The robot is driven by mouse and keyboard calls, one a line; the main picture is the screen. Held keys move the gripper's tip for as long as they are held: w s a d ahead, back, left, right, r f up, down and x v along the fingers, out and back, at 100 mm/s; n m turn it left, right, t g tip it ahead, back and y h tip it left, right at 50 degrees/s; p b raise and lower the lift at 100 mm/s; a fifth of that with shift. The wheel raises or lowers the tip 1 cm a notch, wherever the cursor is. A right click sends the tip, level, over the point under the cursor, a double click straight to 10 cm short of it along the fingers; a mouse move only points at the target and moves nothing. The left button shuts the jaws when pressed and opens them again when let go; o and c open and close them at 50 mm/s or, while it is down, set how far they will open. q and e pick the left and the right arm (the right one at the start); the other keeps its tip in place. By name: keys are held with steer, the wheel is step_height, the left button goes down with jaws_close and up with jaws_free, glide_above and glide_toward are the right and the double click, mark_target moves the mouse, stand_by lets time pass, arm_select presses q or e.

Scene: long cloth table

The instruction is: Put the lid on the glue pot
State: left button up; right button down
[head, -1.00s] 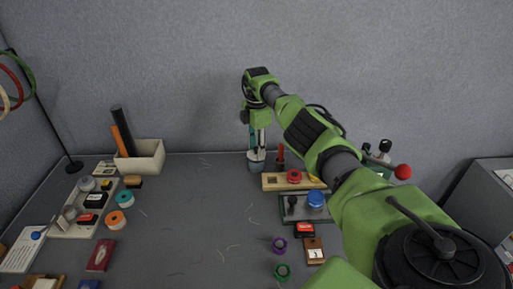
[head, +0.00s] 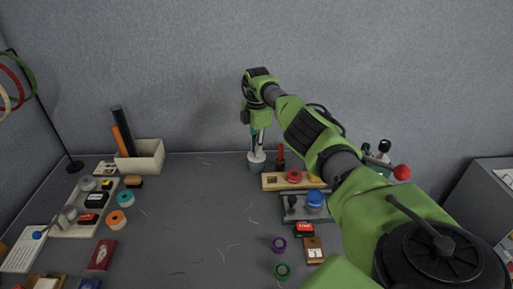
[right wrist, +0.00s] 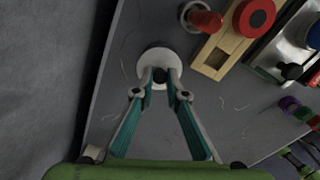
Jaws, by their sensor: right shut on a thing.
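My right gripper (head: 257,150) points down at the back of the table, its teal-sided fingers closed. In the right wrist view it (right wrist: 161,76) is shut on the dark knob of the white round lid (right wrist: 147,62). In the head view the lid (head: 257,156) is directly over the grey glue pot (head: 256,167). The lid hides the pot's mouth, and in the right wrist view it covers the pot. I cannot tell whether the lid is fully seated or slightly above the rim. My left gripper is not in view.
A red-handled tool in a round base (head: 280,157) stands just right of the pot. A wooden holder (head: 274,183) with a red roll and a dark tray (head: 289,217) with a blue-topped item lie in front. The table left of the pot is clear apart from thin scraps.

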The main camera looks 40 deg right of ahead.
steer(key=shift+r+p, duration=0.35)
steer(key=shift+p, duration=0.15)
stand_by(1.8)
steer(key=shift+f, duration=0.1)
steer(key=c, duration=1.4)
jaws_free()
steer(key=shift+c, duration=0.2)
steer(key=shift+r+p, duration=3.5)
steer(key=shift+r, duration=0.05)
steer(key=shift+c, duration=0.4)
